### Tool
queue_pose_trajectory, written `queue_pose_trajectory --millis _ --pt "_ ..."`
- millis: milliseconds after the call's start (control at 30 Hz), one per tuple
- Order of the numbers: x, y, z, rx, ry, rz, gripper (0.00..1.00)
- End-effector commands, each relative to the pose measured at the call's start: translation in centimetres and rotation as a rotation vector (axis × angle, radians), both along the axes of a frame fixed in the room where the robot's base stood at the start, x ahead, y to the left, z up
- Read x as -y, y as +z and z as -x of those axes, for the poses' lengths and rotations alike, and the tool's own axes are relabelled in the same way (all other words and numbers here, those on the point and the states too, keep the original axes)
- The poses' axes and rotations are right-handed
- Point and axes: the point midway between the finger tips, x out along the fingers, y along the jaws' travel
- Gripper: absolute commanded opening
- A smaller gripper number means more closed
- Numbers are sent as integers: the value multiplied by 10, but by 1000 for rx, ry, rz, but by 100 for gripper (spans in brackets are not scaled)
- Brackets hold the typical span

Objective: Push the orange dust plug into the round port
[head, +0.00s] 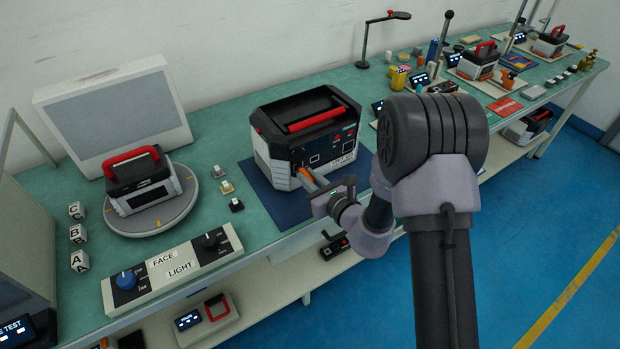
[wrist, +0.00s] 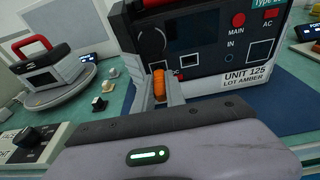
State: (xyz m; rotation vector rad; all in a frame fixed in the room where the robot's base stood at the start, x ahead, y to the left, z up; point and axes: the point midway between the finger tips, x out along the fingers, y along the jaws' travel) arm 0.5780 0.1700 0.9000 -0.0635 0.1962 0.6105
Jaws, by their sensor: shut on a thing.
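The orange dust plug (wrist: 159,83) is between the fingertips of my gripper (wrist: 162,90) in the wrist view. My gripper is shut on it. In the head view my gripper (head: 306,180) is at the lower left of the front panel of the large grey and black unit (head: 268,152); a bit of orange shows there. The unit's panel (wrist: 205,55) carries a round dark feature (wrist: 152,41) above the plug, and square and small round openings to the right. Whether the plug touches the panel, and what lies straight behind it, I cannot tell.
The unit stands on a blue mat (head: 272,203) on the green bench. To its left are small keycap-like blocks (head: 227,187), a turntable (head: 150,213) with a smaller red-handled unit (head: 143,182), and a FACE/LIGHT control box (head: 172,268). More gear stands farther right.

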Motion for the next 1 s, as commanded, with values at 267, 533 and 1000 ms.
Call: queue_pose_trajectory --millis 267,533,1000 --pt "-3 0 -4 -1 0 -1 0" --pt "-7 1 -9 1 0 -1 0" --pt "-7 0 -10 0 0 0 41"
